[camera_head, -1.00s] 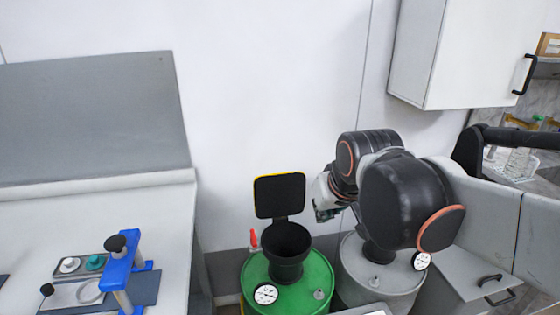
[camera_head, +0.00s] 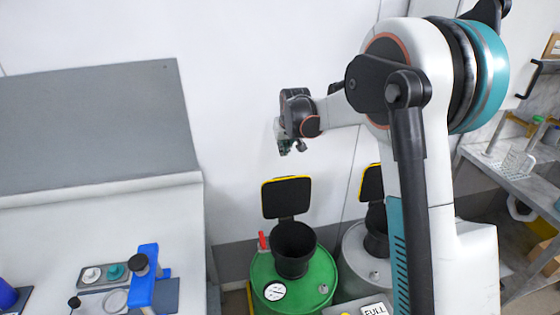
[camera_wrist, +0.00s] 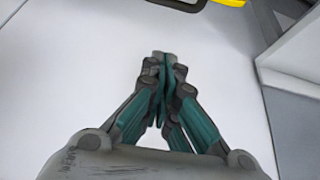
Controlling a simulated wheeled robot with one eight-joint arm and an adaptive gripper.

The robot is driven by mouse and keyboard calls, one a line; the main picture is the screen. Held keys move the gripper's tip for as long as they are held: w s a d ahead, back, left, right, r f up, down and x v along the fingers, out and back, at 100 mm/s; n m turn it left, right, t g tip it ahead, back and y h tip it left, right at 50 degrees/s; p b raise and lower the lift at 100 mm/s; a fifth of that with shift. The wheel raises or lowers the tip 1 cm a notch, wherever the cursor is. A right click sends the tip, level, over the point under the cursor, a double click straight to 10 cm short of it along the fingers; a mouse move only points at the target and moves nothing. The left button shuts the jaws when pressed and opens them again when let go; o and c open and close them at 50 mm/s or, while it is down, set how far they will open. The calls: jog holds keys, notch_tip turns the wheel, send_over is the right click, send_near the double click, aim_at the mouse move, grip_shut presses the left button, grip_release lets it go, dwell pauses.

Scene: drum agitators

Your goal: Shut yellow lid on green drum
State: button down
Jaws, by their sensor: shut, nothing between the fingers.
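The green drum (camera_head: 318,270) stands at the lower middle of the head view with a black funnel (camera_head: 292,255) on top. Its lid (camera_head: 285,198), a dark panel with a yellow rim, stands upright and open behind the funnel. My gripper (camera_head: 287,150) hangs above the lid, apart from it. In the wrist view my gripper (camera_wrist: 164,56) has its fingertips together and empty. A piece of a black and yellow rim (camera_wrist: 205,3) shows at that view's top edge; I cannot tell which lid it belongs to.
A grey drum (camera_head: 353,265) with its own open, yellow-rimmed lid (camera_head: 371,183) stands to the right, partly behind my arm. A red handle (camera_head: 262,241) rises beside the green drum's funnel. A bench with a blue stand (camera_head: 146,275) is left.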

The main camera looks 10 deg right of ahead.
jog(key=b+x, duration=0.2)
jog(key=x, duration=1)
jog(key=s, duration=0.4)
jog(key=shift+d+r+b, duration=0.1)
jog(key=shift+r+b, duration=0.05)
jog(key=shift+b, duration=0.2)
